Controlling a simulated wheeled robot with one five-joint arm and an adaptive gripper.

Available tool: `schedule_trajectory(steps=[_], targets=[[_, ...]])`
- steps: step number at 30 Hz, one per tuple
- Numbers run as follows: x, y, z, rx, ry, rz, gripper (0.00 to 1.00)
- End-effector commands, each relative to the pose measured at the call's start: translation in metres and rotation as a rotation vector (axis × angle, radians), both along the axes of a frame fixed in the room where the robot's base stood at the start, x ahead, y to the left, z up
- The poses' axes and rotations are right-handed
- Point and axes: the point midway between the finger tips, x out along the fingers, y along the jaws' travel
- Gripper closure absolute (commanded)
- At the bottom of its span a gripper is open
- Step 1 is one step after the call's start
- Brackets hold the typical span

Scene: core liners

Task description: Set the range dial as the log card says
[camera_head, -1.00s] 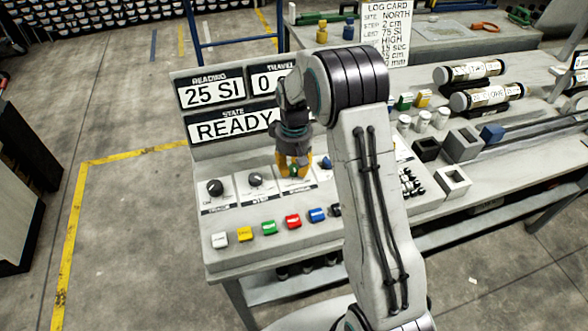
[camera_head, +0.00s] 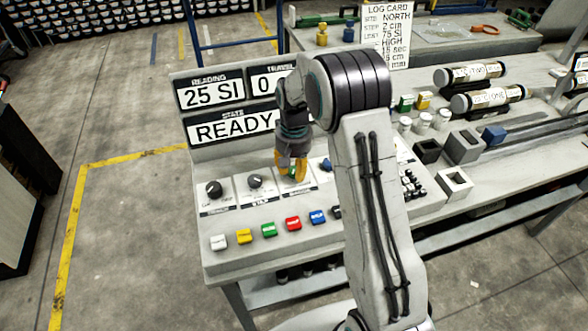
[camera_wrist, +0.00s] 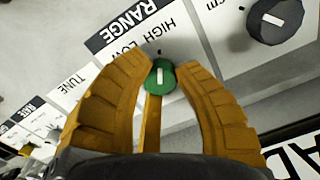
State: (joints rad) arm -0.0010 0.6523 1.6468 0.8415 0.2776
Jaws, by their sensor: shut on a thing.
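The green range dial (camera_wrist: 162,88) with a white pointer line sits below the RANGE label (camera_wrist: 122,28) in the wrist view. The words HIGH and LOW are printed between label and dial. The pointer runs upright in that view, towards a small dark mark; which word it matches I cannot tell. My gripper (camera_wrist: 160,72) is shut on the dial, its orange fingers around it. In the head view, my gripper (camera_head: 292,171) points down onto the console (camera_head: 225,262). The log card (camera_head: 386,34) reads NORTH, 2 cm, 75 SI, HIGH, 15 sec; my arm partly hides its lower left.
Black dials (camera_head: 214,189) stand left of my gripper. A row of coloured buttons (camera_head: 269,229) lies in front. The display (camera_head: 211,92) reads 25 SI and READY. The bench (camera_head: 480,205) to the right holds core tubes (camera_head: 487,98) and small blocks.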

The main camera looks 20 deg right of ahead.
Motion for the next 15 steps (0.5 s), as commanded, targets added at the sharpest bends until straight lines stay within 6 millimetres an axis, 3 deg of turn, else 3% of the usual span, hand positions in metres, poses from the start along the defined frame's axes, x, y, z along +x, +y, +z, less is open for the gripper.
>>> schedule_trajectory(steps=[8,9,15], targets=[[-0.002,-0.0001,-0.0022,0.0,0.007,-0.002,1.0],[-0.002,-0.0001,-0.0022,0.0,0.007,-0.002,0.71],[-0.0013,-0.0001,-0.0014,0.0,0.005,-0.001,0.53]])
